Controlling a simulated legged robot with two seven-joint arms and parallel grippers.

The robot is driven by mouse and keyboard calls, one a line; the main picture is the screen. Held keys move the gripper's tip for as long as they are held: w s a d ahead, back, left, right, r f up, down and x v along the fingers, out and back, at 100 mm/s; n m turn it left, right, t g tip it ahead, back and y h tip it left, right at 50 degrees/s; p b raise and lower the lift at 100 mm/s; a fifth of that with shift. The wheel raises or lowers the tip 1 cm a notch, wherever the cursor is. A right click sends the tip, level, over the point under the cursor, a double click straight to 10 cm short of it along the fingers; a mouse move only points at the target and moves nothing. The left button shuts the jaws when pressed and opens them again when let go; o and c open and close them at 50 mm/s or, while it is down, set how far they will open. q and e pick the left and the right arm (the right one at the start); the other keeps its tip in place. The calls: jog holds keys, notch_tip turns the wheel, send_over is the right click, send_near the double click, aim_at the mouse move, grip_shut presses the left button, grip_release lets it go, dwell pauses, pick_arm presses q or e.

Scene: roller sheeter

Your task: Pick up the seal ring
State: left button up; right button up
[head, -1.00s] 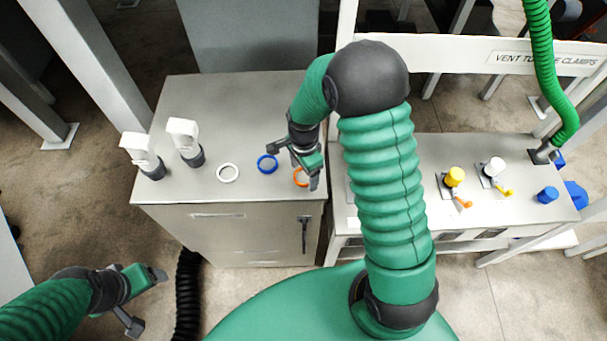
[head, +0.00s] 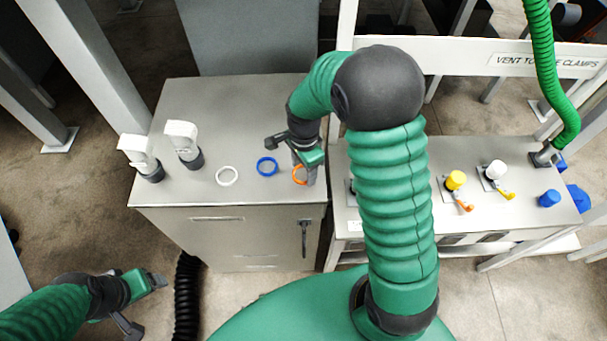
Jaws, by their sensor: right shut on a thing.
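Three seal rings are on the grey cabinet top: a white one (head: 227,184), a blue one (head: 267,174) and an orange one (head: 296,177) close to the right edge. My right gripper (head: 303,176) points down at the orange ring and is shut on it, at the level of the cabinet top. The fingers hide part of the orange ring, and I cannot tell whether it is lifted. My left gripper (head: 146,304) is open and empty, low at the left in front of the cabinet.
Two white-topped fittings (head: 183,140) stand on the left of the cabinet top (head: 235,115). A white frame post rises between cabinet and bench.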

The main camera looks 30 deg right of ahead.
jog(key=s+a+r+b, duration=0.1)
jog(key=s+a+b, duration=0.1)
jog(key=s+a, duration=0.2)
jog(key=s+a+r+b, duration=0.1)
jog(key=s+a+b, duration=0.1)
jog(key=s+a, duration=0.3)
jog(key=s, duration=0.4)
jog(key=shift+s, duration=0.25)
jog(key=shift+w+r, duration=0.1)
jog(key=shift+r+p, duration=0.75)
jog(key=shift+p, duration=0.1)
